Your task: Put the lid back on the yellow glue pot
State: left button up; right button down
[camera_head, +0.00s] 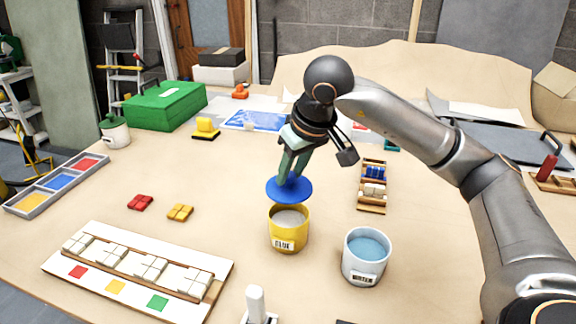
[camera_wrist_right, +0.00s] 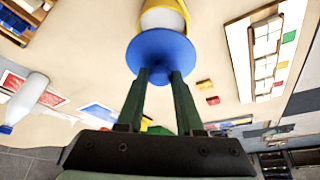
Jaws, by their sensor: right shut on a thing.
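The yellow glue pot (camera_head: 288,233) stands open on the table in the head view, with pale contents and a "GLUE" label. The blue round lid (camera_head: 289,189) is held above it, its disc covering the pot's far rim in the picture. My right gripper (camera_head: 291,172) is shut on the lid's knob from above. In the right wrist view the lid (camera_wrist_right: 161,57) sits at the fingertips of the gripper (camera_wrist_right: 160,82), and the pot (camera_wrist_right: 165,8) shows partly behind it. The exact gap between lid and pot is hard to judge. My left gripper is not in view.
A white water pot (camera_head: 366,262) stands open to the right of the glue pot. A mosaic panel with white tiles (camera_head: 140,270) lies at front left. Red tiles (camera_head: 140,202) and yellow tiles (camera_head: 180,212) lie left of the pot. A wooden rack (camera_head: 373,187) stands behind right.

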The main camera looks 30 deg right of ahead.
aim_at(292, 188)
notch_tip(292, 188, down, 3)
jog(key=shift+r+b, duration=0.1)
jog(key=shift+b, duration=0.9)
jog(key=shift+f+b, duration=0.6)
jog(key=shift+f, duration=0.2)
jog(key=shift+f+b, duration=0.4)
jog(key=shift+f, duration=0.15)
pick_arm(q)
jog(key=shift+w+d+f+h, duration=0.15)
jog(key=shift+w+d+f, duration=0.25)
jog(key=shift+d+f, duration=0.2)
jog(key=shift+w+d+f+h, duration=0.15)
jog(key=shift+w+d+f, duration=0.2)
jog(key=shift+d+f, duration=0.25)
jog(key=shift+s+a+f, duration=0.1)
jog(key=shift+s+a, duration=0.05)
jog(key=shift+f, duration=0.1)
pick_arm(e)
jog(key=shift+f, duration=0.25)
